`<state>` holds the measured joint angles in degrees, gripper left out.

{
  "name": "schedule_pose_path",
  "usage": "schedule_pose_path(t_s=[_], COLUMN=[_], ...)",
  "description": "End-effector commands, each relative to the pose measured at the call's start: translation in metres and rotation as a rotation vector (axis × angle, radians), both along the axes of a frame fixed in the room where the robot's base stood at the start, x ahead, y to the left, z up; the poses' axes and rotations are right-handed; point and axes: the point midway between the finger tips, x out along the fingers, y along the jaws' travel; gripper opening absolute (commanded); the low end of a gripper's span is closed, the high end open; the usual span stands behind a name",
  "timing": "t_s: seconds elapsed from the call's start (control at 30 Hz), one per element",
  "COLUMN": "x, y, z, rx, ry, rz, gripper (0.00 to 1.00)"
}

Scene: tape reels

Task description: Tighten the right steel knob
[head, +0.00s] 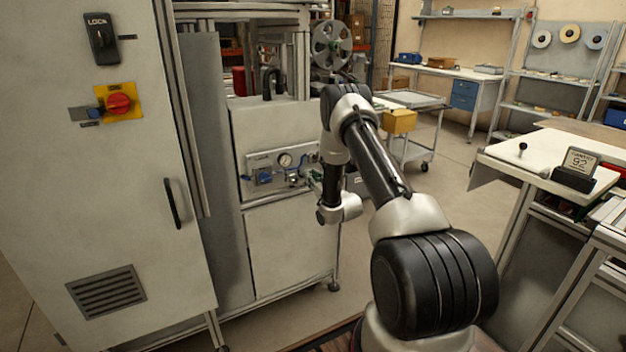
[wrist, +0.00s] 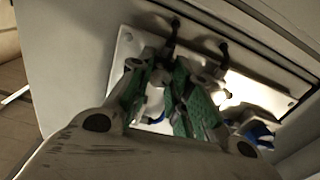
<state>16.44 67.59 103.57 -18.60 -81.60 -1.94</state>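My gripper (wrist: 164,64), with green finger pads, reaches to a pale metal panel in the wrist view. Its fingers are apart, with a pale rounded part (wrist: 159,79) between them, which looks like a steel knob. I cannot tell whether the pads press on it. Fingers hide much of it and its base. In the head view the gripper (head: 314,175) is at the right end of the fittings panel (head: 254,160), partly hidden by my arm. Neither view shows clearly which knob this is.
The panel carries a round gauge (head: 285,160) and blue fittings (head: 264,178). In the wrist view, dark fittings (wrist: 172,33) and a blue part (wrist: 262,132) stand close to the fingers. A grey cabinet (head: 100,200) is at left. Floor (head: 440,190) is open behind my arm.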

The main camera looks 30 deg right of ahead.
Motion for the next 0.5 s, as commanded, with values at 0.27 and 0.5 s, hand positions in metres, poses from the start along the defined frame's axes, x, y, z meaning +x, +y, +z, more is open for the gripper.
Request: schedule_pose_path(t_s=[0.27,0.5], x=[-0.0001,-0.0001], y=[-0.0001,-0.0001], z=[0.0002,0.0002], rx=[0.007,0.082], ry=[0.000,0.003], rz=[0.000,0.000], gripper=[0.00,0.00])
